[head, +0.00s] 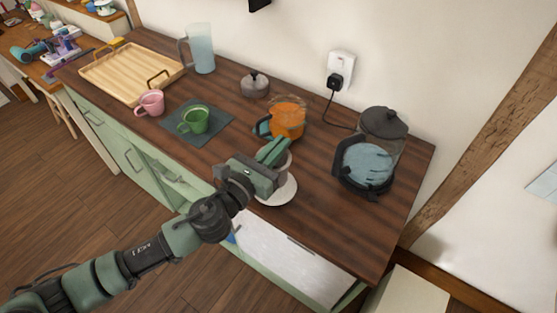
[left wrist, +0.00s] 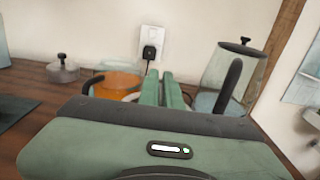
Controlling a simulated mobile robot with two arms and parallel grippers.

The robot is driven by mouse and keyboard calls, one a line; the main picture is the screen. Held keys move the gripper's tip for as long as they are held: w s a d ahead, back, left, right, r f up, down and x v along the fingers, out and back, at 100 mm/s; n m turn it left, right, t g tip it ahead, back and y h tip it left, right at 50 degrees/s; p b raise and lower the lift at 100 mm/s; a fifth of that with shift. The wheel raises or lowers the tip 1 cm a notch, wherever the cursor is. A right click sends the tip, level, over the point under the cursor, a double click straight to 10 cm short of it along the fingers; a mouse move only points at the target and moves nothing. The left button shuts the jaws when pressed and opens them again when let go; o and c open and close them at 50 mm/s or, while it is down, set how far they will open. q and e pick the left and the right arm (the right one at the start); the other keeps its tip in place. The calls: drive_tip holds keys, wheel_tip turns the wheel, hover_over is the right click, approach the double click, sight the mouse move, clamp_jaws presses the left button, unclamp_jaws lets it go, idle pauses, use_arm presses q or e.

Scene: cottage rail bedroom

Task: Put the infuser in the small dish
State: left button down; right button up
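A round white dish (head: 276,192) lies near the counter's front edge, partly covered by my left gripper. A second pale rounded shape (head: 288,166) shows just behind the gripper; I cannot tell what it is. I cannot pick out the infuser in either view. My left gripper (head: 283,148) is above the white dish, its fingers pointing toward the wall, just in front of the orange pot (head: 288,115). In the left wrist view its two green fingers (left wrist: 161,88) are close together with nothing visible between them. My right gripper is not in view.
A kettle with a dark lid (head: 383,122) stands to the right, below a wall plug (head: 336,80). A lidded grey pot (head: 254,86) stands at the back. To the left are a green mug (head: 195,121) on a dark mat, a pink mug (head: 151,103), a jug (head: 201,50) and a wooden tray (head: 125,72).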

use_arm(q)
drive_tip(key=shift+f+b, duration=0.8)
drive_tip(key=shift+f, duration=1.35)
drive_tip(key=shift+f, duration=0.1)
drive_tip(key=c, duration=2)
unclamp_jaws()
drive_tip(key=shift+f, duration=0.1)
drive_tip(key=o, duration=0.4)
drive_tip(key=shift+s+a, duration=0.15)
drive_tip(key=shift+s, duration=0.05)
drive_tip(key=b+v, duration=0.3)
drive_tip(key=v, duration=0.8)
drive_tip(key=shift+s+a+r, duration=0.15)
drive_tip(key=shift+s+r, duration=0.1)
drive_tip(key=shift+r, duration=0.05)
